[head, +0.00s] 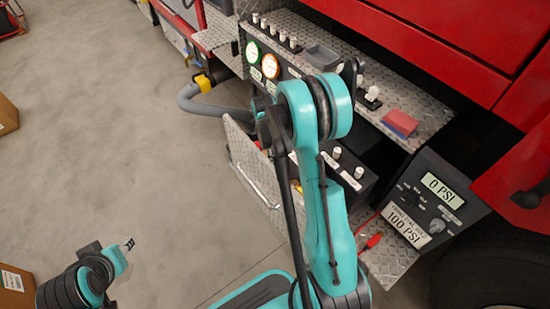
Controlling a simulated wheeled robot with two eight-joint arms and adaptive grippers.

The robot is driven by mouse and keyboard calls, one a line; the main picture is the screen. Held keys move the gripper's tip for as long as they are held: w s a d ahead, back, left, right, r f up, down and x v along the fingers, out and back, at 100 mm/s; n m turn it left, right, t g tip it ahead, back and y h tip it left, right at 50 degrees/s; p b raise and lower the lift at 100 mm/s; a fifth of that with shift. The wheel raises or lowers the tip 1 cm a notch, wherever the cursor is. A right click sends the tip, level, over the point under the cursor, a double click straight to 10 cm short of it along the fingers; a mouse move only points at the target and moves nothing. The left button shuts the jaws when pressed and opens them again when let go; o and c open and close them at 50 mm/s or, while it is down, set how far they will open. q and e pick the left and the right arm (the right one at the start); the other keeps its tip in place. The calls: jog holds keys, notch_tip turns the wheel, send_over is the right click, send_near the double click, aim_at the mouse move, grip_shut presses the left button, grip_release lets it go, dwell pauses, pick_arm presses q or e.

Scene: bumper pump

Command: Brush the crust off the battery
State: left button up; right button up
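The battery (345,179) is a dark box with pale terminal posts, in the open lower compartment of the red truck. My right arm crosses in front and hides part of it. I cannot make out any crust. A red and blue block (401,122), possibly the brush, lies on the upper metal shelf. Dark parts at the far end of my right arm, near my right gripper (270,128), show left of its teal elbow; its fingers cannot be made out.
A control panel reading 0 PSI (440,190) stands at the right. A red clamp (373,240) lies on the lower metal step (390,262). A grey hose (212,108) with a yellow collar joins the gauge panel. The concrete floor at left is mostly clear.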

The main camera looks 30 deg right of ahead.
aim_at(288, 174)
jog(key=shift+w+a, duration=0.1)
jog(key=shift+w, duration=1.55)
jog(key=shift+d, duration=0.3)
jog(key=shift+c, duration=0.4)
jog(key=shift+d, duration=0.1)
jog(key=shift+c, duration=0.5)
jog(key=shift+s+d, duration=0.15)
jog(key=shift+s, duration=0.7)
grip_shut()
jog(key=shift+s+d+f, duration=0.1)
jog(key=shift+s, duration=2.8)
jog(key=shift+s+d, duration=0.15)
jog(key=shift+s, duration=1.5)
jog(key=shift+w+a, duration=0.15)
jog(key=shift+w, duration=1.7)
jog(key=shift+w+a, duration=0.1)
jog(key=shift+w, duration=1.7)
jog(key=shift+w+a, duration=0.15)
jog(key=shift+w, duration=1.55)
